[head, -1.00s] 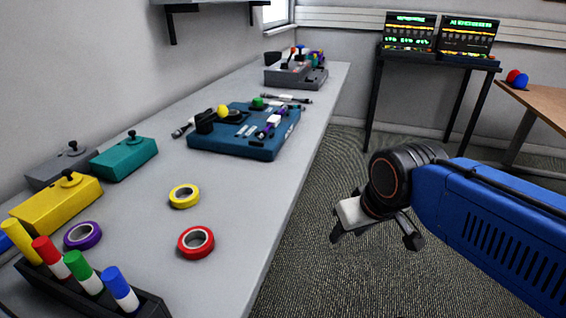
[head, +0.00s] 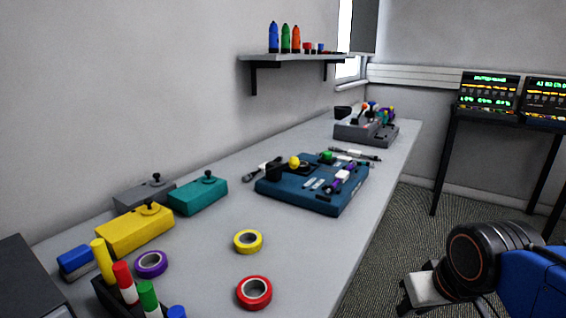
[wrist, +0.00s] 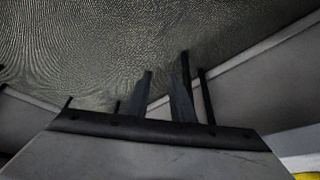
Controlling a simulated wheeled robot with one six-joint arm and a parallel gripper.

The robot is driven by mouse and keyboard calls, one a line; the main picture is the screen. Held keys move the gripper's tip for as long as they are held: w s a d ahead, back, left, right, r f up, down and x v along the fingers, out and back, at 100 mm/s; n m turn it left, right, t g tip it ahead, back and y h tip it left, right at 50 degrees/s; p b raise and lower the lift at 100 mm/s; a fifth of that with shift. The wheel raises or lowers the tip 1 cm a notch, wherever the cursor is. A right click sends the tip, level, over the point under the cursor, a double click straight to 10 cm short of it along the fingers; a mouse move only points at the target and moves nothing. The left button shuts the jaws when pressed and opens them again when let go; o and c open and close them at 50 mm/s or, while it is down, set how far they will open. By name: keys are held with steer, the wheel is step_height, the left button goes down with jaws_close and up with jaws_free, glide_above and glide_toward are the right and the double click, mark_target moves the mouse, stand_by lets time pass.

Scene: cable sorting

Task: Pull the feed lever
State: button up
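My gripper (head: 446,304) is at the lower right of the head view, past the table's right edge, low over the floor. Its two dark fingers look spread, with nothing seen between them; their tips are partly cut off by the frame. The blue console (head: 300,203) lies on the table and bears a yellow knob (head: 294,161), a green knob (head: 326,156) and purple parts. A grey unit (head: 365,134) with small upright coloured parts stands farther back. I cannot tell which part is the feed lever. My gripper is well apart from both units.
On the long grey table (head: 205,262) are a yellow box (head: 135,231), a teal box (head: 198,196), a yellow roll (head: 248,241), a red roll (head: 254,292) and a marker holder. A shelf (head: 290,57) hangs above. Screens (head: 487,92) stand at the right. The wrist view shows mostly carpet (wrist: 90,50).

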steer(key=w+a+r+n, duration=0.1)
steer(key=w+a+r, duration=0.1)
steer(key=w+r, duration=0.3)
steer(key=w+a+r+n+g+y, duration=0.1)
steer(key=w+r, duration=0.4)
steer(key=r, duration=0.5)
steer(key=w+a+r+n, duration=0.2)
steer(key=w+a+r, duration=0.2)
steer(key=r, duration=0.4)
steer(key=shift+w+a+n+g, duration=0.2)
steer(key=shift+w+n+g, duration=0.15)
steer(key=shift+w, duration=0.25)
jaws_close()
steer(key=w+a+r+n+g, duration=0.1)
steer(key=w+a+r+n, duration=0.2)
steer(key=w+a+r, duration=0.3)
steer(key=w+a+r+n+g+y, duration=0.1)
steer(key=w+a+r+n, duration=0.2)
steer(key=r, duration=0.7)
steer(key=shift+w+a+y, duration=0.3)
steer(key=shift+w+a, duration=1.05)
steer(key=shift+w, duration=0.2)
